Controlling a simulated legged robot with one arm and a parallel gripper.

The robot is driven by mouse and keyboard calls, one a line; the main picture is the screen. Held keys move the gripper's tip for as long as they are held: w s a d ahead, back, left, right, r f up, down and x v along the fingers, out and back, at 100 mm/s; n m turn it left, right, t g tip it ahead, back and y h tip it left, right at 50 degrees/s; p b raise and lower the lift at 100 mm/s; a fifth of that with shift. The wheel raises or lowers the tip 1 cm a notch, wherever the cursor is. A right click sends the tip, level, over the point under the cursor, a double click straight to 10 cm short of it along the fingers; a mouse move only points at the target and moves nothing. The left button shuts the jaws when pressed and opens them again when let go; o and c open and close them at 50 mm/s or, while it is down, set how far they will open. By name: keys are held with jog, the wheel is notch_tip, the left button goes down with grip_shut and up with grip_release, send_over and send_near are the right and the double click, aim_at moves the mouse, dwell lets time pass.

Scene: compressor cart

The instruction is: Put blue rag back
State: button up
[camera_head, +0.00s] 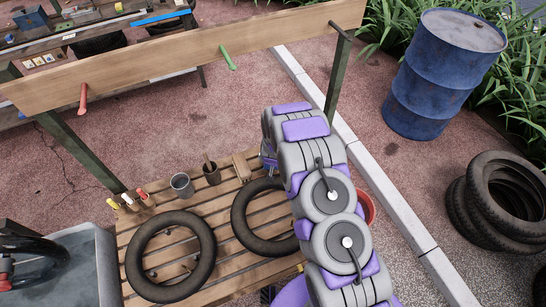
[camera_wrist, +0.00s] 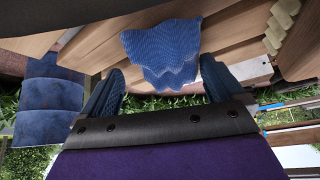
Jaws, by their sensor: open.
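The blue rag (camera_wrist: 163,58) shows in the wrist view as a rumpled, patterned cloth against wooden slats. It lies between and just beyond the fingertips of my gripper (camera_wrist: 161,70). My gripper is open, with one dark blue finger on each side of the rag; I cannot tell whether they touch it. In the head view my arm hides both rag and gripper. A long wooden board (camera_head: 165,62) on green posts carries a red peg (camera_head: 83,98) and a green peg (camera_head: 228,58).
The slatted table (camera_head: 190,203) holds two black tyres (camera_head: 130,264) (camera_head: 240,232), a grey cup (camera_head: 181,185) and a brown pot (camera_head: 211,173). A red container (camera_head: 366,207) is partly behind my arm. A blue drum (camera_head: 440,75) and stacked tyres (camera_head: 458,208) stand to the right.

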jog(key=shift+s+a+r, duration=0.15)
jog(key=shift+a+r, duration=0.05)
jog(key=shift+a, duration=0.35)
jog(key=v, duration=1.1)
jog(key=shift+s+r+p, duration=0.15)
jog(key=shift+r+p, duration=0.05)
jog(key=shift+p, duration=0.2)
jog(key=shift+d, duration=0.15)
